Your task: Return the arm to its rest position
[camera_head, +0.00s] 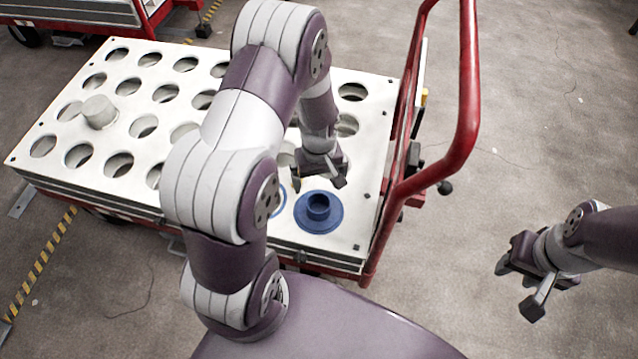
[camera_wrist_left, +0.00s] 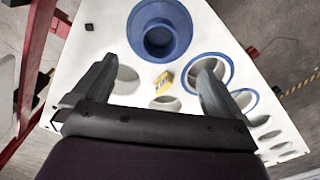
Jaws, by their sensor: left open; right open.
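My left arm reaches over a white cart top. Its gripper (camera_head: 318,185) hangs just behind a blue flanged part (camera_head: 319,212) and is open with nothing between the fingers. In the left wrist view the two fingers (camera_wrist_left: 155,88) stand wide apart, and the blue part (camera_wrist_left: 162,28) lies beyond them, apart from both. My right gripper (camera_head: 516,290) is open and empty, over the bare floor to the right of the cart.
The white perforated cart top (camera_head: 340,248) has rows of round holes. A grey cylinder (camera_head: 98,111) stands at its left. A red handle rail (camera_head: 468,100) rises at its right end, between my grippers. A small yellow item (camera_wrist_left: 162,80) shows in the wrist view, near blue-ringed holes (camera_wrist_left: 231,75).

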